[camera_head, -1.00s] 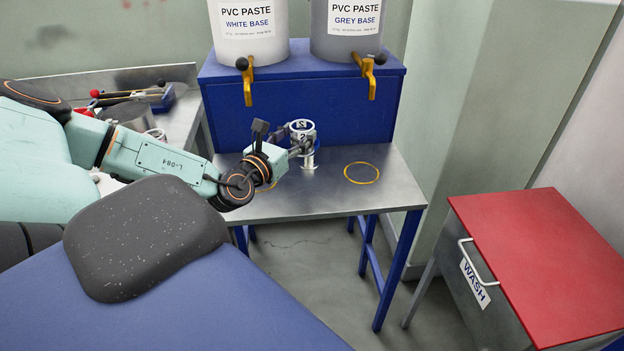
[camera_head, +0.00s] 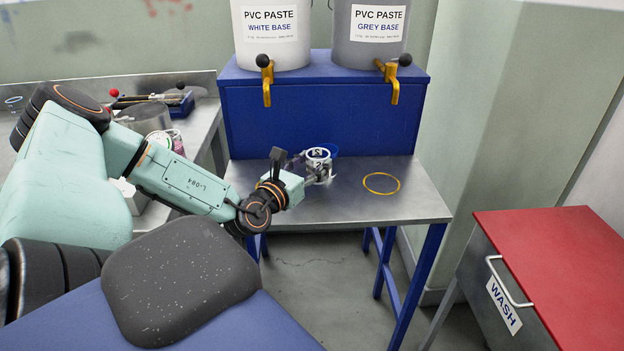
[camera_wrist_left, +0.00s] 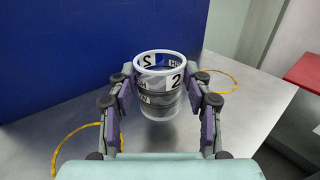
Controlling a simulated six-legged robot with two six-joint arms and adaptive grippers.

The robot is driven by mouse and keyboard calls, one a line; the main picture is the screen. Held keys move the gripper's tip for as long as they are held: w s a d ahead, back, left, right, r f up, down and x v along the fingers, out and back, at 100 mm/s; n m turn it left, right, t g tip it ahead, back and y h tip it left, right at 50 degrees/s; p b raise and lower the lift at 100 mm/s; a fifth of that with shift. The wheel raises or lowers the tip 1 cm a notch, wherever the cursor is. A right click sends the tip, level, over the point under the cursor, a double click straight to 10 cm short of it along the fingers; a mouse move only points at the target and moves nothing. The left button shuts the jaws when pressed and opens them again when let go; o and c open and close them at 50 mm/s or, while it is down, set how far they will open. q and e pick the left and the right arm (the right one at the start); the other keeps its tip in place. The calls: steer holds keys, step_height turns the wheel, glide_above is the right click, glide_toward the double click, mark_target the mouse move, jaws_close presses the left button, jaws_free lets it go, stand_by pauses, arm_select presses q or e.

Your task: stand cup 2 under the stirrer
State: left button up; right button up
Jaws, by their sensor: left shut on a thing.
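I cannot tell whether the cup's base touches the table. I cannot make out the stirrer for certain. My right gripper is not in view.
The steel table (camera_head: 420,205) has a bare yellow ring (camera_head: 381,183) right of the cup. Behind stands a blue stand (camera_head: 330,115) with two paste tubs and yellow taps (camera_head: 267,85). A left bench (camera_head: 200,125) holds a grey pot and tools. A red-topped WASH bin (camera_head: 560,260) stands right.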

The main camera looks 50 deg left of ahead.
arm_select(q)
steer(key=shift+f+b, duration=1.7)
steer(key=shift+f, duration=0.1)
steer(key=shift+f, duration=0.2)
steer(key=o, duration=1.3)
steer(key=shift+o, duration=0.2)
